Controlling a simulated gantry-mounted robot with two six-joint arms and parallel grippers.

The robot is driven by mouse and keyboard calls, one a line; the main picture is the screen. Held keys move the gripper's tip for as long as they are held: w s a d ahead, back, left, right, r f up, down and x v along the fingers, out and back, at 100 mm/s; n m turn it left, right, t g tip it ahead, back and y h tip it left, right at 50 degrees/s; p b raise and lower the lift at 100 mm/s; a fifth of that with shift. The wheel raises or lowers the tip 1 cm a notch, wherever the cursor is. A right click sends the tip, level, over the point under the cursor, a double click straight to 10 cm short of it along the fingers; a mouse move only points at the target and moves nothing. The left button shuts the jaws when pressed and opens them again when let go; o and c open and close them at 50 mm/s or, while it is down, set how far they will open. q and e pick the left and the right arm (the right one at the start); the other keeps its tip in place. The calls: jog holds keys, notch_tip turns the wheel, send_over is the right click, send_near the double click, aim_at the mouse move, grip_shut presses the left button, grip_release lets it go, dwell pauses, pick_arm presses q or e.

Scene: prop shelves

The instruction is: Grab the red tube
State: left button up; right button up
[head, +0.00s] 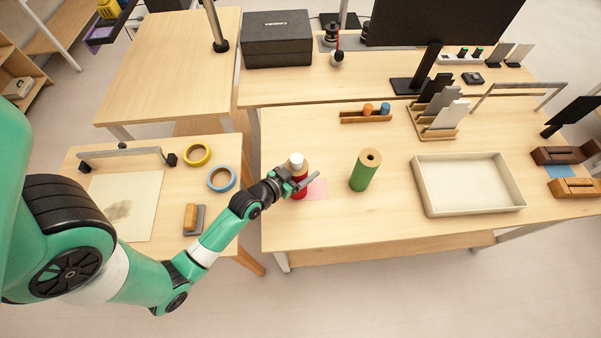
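A red upright bottle-like tube (301,192) with a white cap and a brownish upper part stands near the front left of the main table. It is on or beside a small pink square (319,188). My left gripper (304,184) is at the red tube, with a grey finger across its front side. The gripper hides part of the tube. I cannot tell whether the fingers are closed on it. My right gripper is not in view.
A green tube (363,175) with a brown top stands to the right. A cream tray (468,208) lies farther right. A wooden holder (352,118) with orange and blue pieces is behind. The table front between tubes and edge is clear.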

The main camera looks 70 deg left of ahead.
aim_at(304, 163)
pick_arm(q)
jog(key=shift+r, duration=0.6)
jog(key=r+p, duration=0.1)
jog(key=r, duration=0.1)
jog(key=shift+d+r+p, duration=0.2)
jog(key=shift+r+p, duration=0.2)
jog(key=s+d+r, duration=0.1)
jog(key=s+d+r+p, duration=0.1)
jog(key=r, duration=0.1)
jog(key=d+r+p, duration=0.1)
jog(key=r, duration=0.1)
jog(key=shift+s+d+r, duration=0.25)
jog(key=shift+s+d, duration=0.1)
jog(key=shift+s, duration=0.05)
jog(key=s+d+r, duration=0.3)
jog(key=s+d, duration=0.2)
jog(key=d, duration=0.2)
jog(key=shift+s+r, duration=0.25)
jog(key=shift+r, duration=0.05)
